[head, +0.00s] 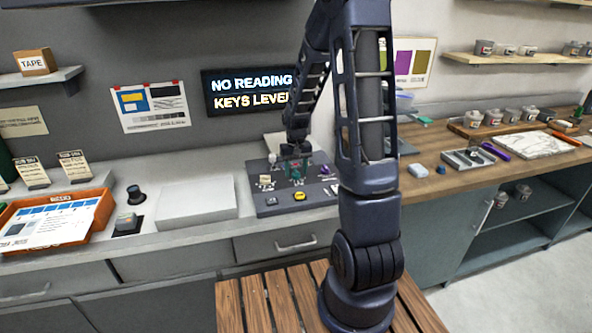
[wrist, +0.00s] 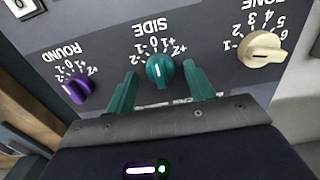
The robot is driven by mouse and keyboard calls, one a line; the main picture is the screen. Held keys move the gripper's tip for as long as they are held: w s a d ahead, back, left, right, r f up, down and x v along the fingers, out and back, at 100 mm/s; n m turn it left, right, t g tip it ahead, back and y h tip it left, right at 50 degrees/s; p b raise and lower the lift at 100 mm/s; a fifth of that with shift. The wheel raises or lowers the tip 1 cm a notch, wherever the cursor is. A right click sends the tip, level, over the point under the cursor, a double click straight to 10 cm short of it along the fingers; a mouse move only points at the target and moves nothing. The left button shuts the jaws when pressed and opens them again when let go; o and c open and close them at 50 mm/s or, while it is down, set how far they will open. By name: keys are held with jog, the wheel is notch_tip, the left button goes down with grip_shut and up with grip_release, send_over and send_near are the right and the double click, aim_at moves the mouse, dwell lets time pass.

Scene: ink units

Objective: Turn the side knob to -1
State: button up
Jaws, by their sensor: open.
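The side knob (wrist: 160,70) is round and teal, under an upside-down "SIDE" label in the wrist view. Its white mark points roughly towards the 0 of its scale. My gripper (wrist: 160,84) is open, with one teal finger on each side of the knob; a gap shows on both sides. In the head view my gripper (head: 294,172) is low over the dark control panel (head: 268,210), and I cannot make out the side knob there.
A purple "ROUND" knob (wrist: 77,88) and a cream "ZONE" knob (wrist: 262,50) flank the side knob. A dark screen (head: 248,92) reads "NO READING" and "KEYS LEVEL". A white box (head: 196,203) and an orange tray (head: 104,206) lie left of the panel.

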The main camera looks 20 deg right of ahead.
jog(key=c, duration=1)
jog(key=shift+o, duration=0.2)
jog(key=shift+n, duration=2.9)
jog(key=o, duration=1)
jog(key=shift+c, duration=0.2)
